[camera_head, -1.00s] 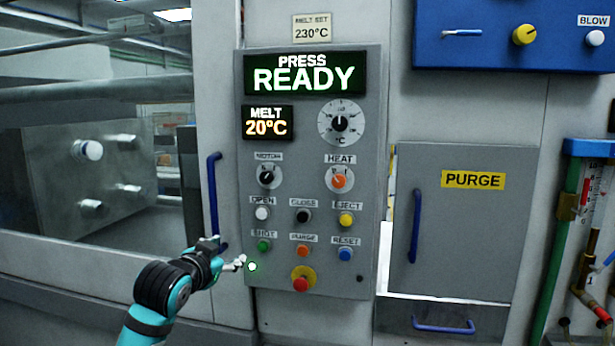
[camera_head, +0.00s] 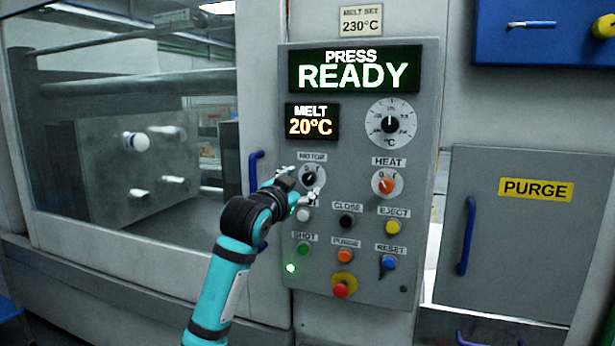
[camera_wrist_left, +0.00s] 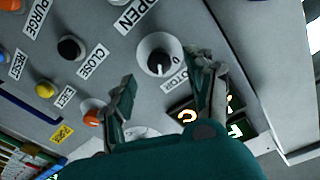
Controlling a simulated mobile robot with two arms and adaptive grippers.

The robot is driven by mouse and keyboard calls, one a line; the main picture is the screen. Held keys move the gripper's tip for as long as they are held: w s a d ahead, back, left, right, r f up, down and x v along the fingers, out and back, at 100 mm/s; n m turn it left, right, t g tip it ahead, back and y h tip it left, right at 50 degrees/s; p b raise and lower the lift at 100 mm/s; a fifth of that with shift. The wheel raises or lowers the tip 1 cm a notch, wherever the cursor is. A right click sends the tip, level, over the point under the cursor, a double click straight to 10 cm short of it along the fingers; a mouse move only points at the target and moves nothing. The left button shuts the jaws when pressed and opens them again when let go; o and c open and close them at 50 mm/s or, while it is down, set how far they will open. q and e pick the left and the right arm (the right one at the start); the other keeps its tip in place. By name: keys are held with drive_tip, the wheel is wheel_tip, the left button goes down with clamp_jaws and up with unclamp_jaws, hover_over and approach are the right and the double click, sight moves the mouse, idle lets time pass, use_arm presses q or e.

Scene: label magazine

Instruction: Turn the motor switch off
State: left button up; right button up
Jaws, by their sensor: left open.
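The motor switch (camera_head: 312,177) is a black knob on a round white dial, under the MOTOR label on the grey control panel. My left gripper (camera_head: 303,183) is in front of it and partly covers its dial. In the left wrist view the knob (camera_wrist_left: 158,62) shows between and a little beyond the fingertips of my open left gripper (camera_wrist_left: 165,74). The fingers look apart from the knob, with nothing between them. Which mark the knob points at is too small to tell. My right gripper is not in view.
The orange heat knob (camera_head: 385,183) is right of the motor switch. Several push buttons and a red stop button (camera_head: 341,286) are below. The display (camera_head: 354,70) reads PRESS READY. A blue handle (camera_head: 256,170) is left of the panel.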

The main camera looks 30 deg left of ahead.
sight(308, 180)
use_arm(q)
drive_tip(key=x, duration=0.5)
drive_tip(key=shift+p, duration=0.35)
clamp_jaws()
